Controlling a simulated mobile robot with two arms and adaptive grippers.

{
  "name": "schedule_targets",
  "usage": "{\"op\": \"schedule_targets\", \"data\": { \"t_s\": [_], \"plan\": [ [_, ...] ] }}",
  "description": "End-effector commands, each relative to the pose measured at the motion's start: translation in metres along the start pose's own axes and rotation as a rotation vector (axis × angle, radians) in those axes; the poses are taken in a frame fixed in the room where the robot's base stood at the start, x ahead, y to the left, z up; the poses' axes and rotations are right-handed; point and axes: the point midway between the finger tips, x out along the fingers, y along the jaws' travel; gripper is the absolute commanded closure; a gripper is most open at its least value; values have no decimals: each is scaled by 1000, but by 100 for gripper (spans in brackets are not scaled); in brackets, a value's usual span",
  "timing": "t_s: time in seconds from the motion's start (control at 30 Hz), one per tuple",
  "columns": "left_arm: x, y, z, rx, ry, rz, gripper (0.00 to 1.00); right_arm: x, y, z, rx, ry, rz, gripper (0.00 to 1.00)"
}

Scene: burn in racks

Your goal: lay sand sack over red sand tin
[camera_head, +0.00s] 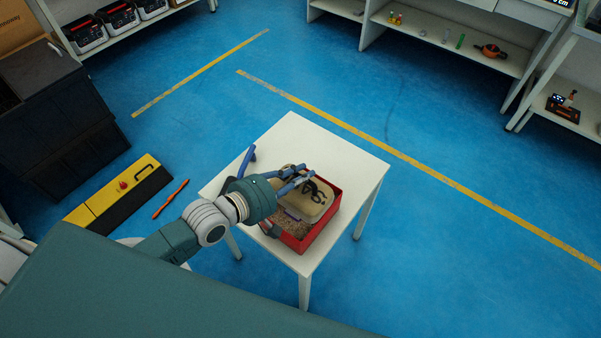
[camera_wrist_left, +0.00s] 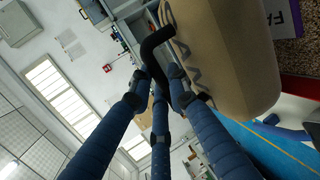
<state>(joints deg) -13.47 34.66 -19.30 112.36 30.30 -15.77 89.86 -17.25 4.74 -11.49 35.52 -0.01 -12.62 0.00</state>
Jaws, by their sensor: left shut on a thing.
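The beige sand sack (camera_head: 312,209) with a black strap handle is at the red sand tin (camera_head: 329,216), over its back part. I cannot tell whether it rests on the tin or hangs just above it. Brown sand shows in the tin's front part. My left gripper (camera_head: 308,177) reaches in from the left and is shut on the sack's handle. In the left wrist view the blue fingers (camera_wrist_left: 158,84) close around the black strap beside the sack (camera_wrist_left: 232,60). The tin's red wall (camera_wrist_left: 300,90) shows at the right edge there. My right gripper is not in view.
The tin stands on a small white table (camera_head: 360,165), whose back and right parts are clear. A blue, dark-based item (camera_head: 246,162) shows at its left edge, partly behind my arm. A yellow and black case (camera_head: 118,193) and an orange stick (camera_head: 171,198) lie on the floor.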

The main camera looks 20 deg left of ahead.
Motion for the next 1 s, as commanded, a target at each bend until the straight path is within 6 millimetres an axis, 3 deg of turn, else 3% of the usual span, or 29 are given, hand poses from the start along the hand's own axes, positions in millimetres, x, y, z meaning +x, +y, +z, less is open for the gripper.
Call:
{"op": "schedule_targets", "data": {
  "t_s": [0.03,0.1,0.13,0.4,0.57,1.0],
  "plan": [
    [0,0,0,0,0,0,80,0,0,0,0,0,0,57],
    [0,0,0,0,0,0,66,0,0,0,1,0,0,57],
    [0,0,0,0,0,0,65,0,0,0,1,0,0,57],
    [0,0,0,-1,0,0,65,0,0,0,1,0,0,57],
    [-5,11,1,1,-1,0,65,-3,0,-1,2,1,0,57],
    [-96,7,2,0,-2,-5,65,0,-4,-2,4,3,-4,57]
  ]
}}
